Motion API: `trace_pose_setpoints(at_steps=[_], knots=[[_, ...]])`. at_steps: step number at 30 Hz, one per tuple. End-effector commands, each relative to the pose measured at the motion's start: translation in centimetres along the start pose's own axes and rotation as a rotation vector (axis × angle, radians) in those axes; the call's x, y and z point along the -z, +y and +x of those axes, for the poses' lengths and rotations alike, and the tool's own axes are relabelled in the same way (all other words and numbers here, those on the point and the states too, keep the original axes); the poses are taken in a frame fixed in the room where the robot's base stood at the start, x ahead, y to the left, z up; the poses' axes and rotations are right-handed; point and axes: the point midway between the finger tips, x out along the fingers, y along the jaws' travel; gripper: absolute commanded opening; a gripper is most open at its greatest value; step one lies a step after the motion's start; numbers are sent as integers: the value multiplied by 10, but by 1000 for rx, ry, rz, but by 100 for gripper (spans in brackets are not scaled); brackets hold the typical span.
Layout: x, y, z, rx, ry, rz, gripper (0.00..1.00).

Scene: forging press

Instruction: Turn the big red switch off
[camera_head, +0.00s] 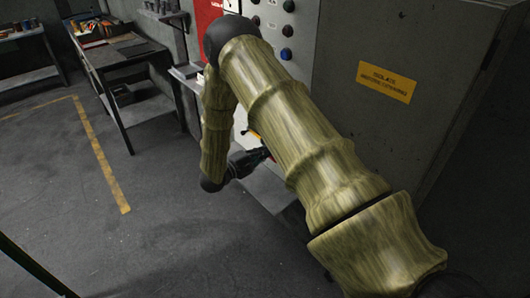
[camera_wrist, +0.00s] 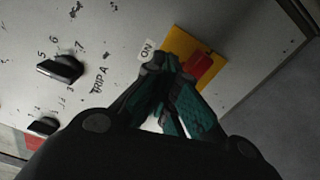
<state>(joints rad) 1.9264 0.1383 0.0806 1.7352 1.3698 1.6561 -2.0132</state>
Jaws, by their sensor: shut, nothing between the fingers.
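The big red switch (camera_wrist: 200,66) sits on a yellow plate (camera_wrist: 178,42) on the pale panel in the wrist view. An "ON" label (camera_wrist: 147,49) is at the plate's left edge. My gripper (camera_wrist: 162,66) is shut and empty, its fingertips in front of the plate's lower left part, just left of the red switch. I cannot tell whether the fingertips touch the switch. Part of the plate is hidden behind the fingers. In the head view my gripper (camera_head: 262,154) is close to the panel, and my arm covers most of the switch area.
Two black rotary knobs (camera_wrist: 62,68) are on the panel to the left, by a "TRIP A" label. A grey cabinet (camera_head: 400,45) with a yellow sign (camera_head: 387,81) stands at right. A work table (camera_head: 130,60) stands at left. The floor at left is clear.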

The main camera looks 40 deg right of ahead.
Motion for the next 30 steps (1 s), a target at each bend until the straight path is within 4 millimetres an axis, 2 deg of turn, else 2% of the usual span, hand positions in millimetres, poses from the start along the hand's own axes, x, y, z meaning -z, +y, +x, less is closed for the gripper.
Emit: trace_pose_setpoints(at_steps=[7,30], knots=[[0,2,-8,0,1,0,0],[0,2,-65,-1,1,-1,0]])
